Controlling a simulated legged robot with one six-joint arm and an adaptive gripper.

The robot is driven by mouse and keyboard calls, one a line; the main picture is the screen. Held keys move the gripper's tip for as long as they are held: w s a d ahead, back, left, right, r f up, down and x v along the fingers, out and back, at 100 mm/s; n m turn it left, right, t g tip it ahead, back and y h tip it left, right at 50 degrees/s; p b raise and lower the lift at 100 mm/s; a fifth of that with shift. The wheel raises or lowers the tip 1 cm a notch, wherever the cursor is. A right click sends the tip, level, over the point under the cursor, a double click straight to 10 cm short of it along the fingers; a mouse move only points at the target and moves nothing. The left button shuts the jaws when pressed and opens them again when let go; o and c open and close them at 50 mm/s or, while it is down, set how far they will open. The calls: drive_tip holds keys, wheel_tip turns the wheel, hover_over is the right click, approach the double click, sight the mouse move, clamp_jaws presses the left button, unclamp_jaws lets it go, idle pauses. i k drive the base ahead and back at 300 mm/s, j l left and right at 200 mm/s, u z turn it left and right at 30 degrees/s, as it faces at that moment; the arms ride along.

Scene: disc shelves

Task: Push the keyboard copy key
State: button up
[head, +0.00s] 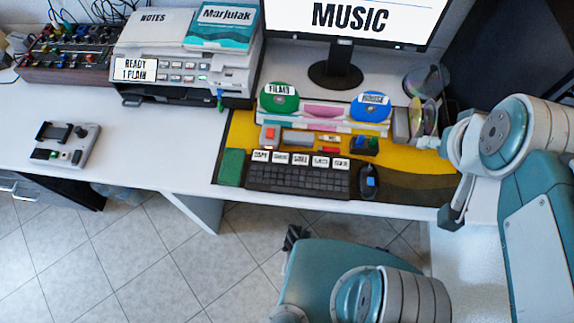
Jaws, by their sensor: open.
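The black keyboard (298,179) lies on the yellow and dark mat at the front of the desk. A row of white labelled keys or tags runs along its back edge. The leftmost tag (261,156) seems to read "COPY", but the print is too small to be sure. My gripper (453,213) is at the right, over the desk's front edge, to the right of the keyboard and apart from it. It is seen small and from the side and is empty as far as I can see.
A black mouse (368,182) lies right of the keyboard, and a green block (231,167) lies left. Behind are coloured blocks, a green disc (279,98), a blue disc (370,106) and a monitor (335,76). A printer (190,75) stands left.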

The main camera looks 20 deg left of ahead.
sight(257, 155)
drive_tip(key=k+j+u, duration=0.1)
drive_tip(key=u, duration=0.3)
drive_tip(key=j+u, duration=0.15)
drive_tip(key=u, duration=0.25)
drive_tip(key=k, duration=0.05)
